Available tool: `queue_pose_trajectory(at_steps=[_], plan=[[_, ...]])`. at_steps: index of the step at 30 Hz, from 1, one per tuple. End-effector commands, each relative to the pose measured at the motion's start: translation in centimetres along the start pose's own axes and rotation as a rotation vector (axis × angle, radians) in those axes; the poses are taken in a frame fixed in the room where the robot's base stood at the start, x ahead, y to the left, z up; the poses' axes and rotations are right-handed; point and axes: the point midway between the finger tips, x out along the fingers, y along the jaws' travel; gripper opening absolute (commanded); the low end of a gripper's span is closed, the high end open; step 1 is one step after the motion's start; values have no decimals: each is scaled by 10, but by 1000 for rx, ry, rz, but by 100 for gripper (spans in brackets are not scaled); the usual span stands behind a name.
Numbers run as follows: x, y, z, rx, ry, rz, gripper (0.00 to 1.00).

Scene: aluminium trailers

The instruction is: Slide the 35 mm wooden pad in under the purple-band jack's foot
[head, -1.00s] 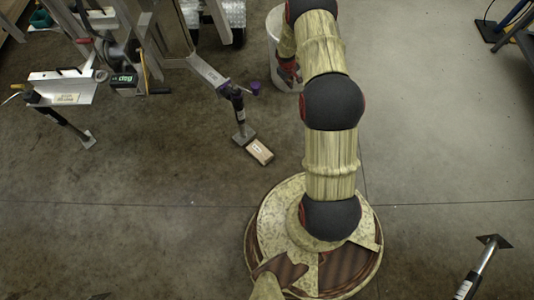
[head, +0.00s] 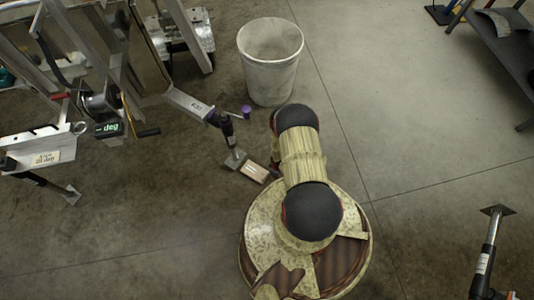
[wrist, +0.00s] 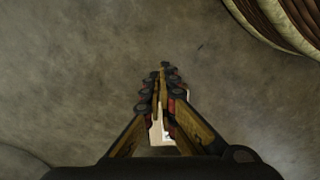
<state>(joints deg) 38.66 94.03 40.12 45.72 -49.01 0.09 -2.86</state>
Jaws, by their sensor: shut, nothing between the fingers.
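The wooden pad (head: 254,171), pale with a white label, lies flat on the floor beside my base. Its far end is at the foot plate (head: 235,159) of the jack with the purple handle knob (head: 246,112); I cannot tell whether any of it is under the plate. The jack's dark tube (head: 228,130) stands above the plate. My gripper (wrist: 163,73) is shut and empty in the wrist view, pointing down at the floor. A pale piece, apparently the pad (wrist: 157,133), shows between and behind its fingers. In the head view my arm hides the gripper.
A white bucket (head: 270,75) stands behind the jack. The trailer frame (head: 187,102) fills the upper left, with another jack (head: 60,188) at left. A loose jack (head: 487,250) stands at lower right, and a dark bench (head: 515,55) at upper right.

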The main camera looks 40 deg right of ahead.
Motion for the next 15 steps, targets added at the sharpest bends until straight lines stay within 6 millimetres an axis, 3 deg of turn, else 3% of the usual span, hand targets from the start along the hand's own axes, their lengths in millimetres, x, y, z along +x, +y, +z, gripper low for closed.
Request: queue_pose_trajectory(at_steps=[5, 15], plan=[[16, -3, 2, -1, 1, -3, 0], [78, -2, 2, -1, 0, -2, 0]])
